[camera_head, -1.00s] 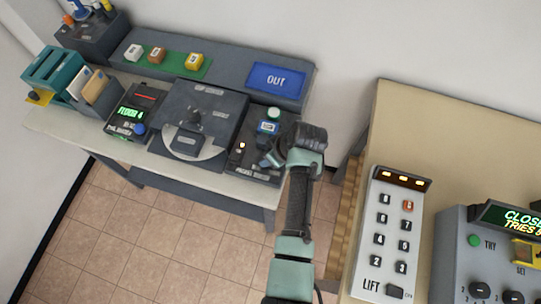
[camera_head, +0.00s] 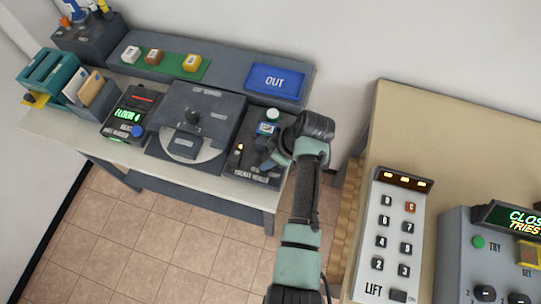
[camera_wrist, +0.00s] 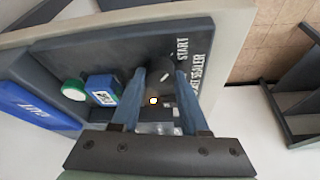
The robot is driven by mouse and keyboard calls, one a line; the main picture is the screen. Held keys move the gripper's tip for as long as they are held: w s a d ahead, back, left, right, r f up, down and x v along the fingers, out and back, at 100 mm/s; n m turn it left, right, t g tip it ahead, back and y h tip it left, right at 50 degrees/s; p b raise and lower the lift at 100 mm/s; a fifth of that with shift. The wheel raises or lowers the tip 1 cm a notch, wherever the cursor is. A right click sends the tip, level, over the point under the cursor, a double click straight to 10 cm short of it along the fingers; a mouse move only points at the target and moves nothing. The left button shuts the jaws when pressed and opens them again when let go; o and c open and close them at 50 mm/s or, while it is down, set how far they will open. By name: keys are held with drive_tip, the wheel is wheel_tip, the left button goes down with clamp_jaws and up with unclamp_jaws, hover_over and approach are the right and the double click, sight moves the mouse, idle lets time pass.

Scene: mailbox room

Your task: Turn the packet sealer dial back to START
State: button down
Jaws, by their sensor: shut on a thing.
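The packet sealer (camera_head: 250,172) is a dark box at the right end of the far bench. It also shows in the wrist view (camera_wrist: 130,42), with "START" printed in white on its top. Its dark round dial (camera_wrist: 160,72) carries a short white mark and is partly covered by my fingers. The mark does not point straight at START, as far as I can tell. My gripper (camera_wrist: 160,78) has one blue finger on each side of the dial and is shut on it. In the head view my gripper (camera_head: 272,160) is over the sealer, hiding the dial.
A small lit lamp (camera_wrist: 153,101) shows between my fingers. A blue OUT tray (camera_head: 275,82) lies behind. A lift panel (camera_head: 388,235) stands on the nearer right table.

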drive_tip(key=c, duration=0.7)
unclamp_jaws()
drive_tip(key=v, duration=1.3)
drive_tip(key=shift+d+b, duration=0.1)
drive_tip(key=shift+b, duration=0.2)
